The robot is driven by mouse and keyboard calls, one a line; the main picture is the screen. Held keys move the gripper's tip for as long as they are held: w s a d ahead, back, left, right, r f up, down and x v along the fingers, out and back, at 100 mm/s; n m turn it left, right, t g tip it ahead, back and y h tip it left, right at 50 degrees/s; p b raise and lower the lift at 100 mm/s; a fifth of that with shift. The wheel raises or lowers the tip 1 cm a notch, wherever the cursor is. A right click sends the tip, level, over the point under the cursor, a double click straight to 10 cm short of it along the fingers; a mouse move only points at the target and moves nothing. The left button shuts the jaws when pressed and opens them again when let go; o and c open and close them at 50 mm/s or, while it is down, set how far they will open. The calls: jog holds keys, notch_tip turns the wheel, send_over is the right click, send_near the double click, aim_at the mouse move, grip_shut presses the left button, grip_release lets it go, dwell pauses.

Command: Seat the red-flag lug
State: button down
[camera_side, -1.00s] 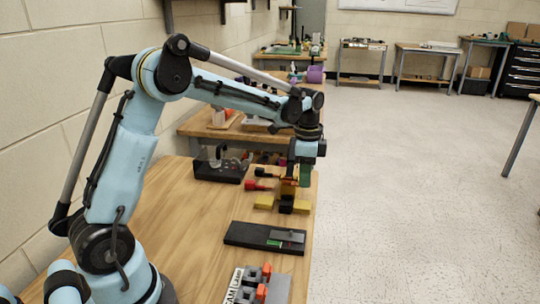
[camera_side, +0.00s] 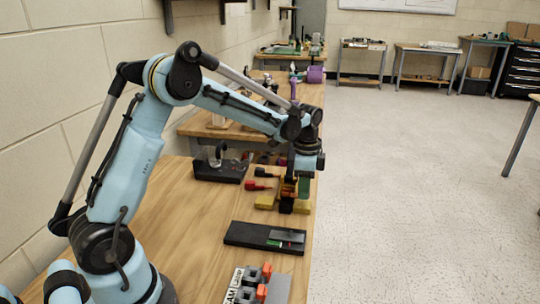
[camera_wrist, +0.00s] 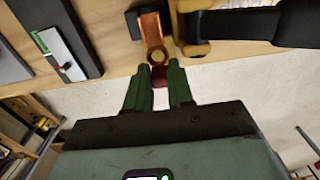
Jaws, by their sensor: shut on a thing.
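My gripper (camera_wrist: 160,75) has green fingers, closed on a small dark red piece (camera_wrist: 160,78), which I take for the flag of the red-flag lug. Just past the fingertips is a round brassy end (camera_wrist: 158,57) on a copper-coloured strip (camera_wrist: 152,28); I cannot tell whether it touches the red piece. Beside the strip stands a yellow part with a black piece (camera_wrist: 193,35). In the side view, my gripper (camera_side: 304,190) is low over the bench's right edge, at the yellow blocks (camera_side: 265,202) and a black block (camera_side: 286,205). The lug itself is largely hidden there.
A black tray with a grey plate (camera_side: 265,237) lies nearer the camera; it also shows in the wrist view (camera_wrist: 55,40). A red-and-black piece (camera_side: 258,186) lies behind the yellow blocks. A black holder (camera_side: 218,169) stands farther left. The left bench top is clear.

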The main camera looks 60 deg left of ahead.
jog(key=shift+f, duration=1.15)
jog(key=c, duration=1.3)
grip_release()
jog(key=shift+r, duration=0.15)
jog(key=shift+r, duration=1.35)
jog(key=o, duration=0.6)
jog(key=shift+c, duration=0.2)
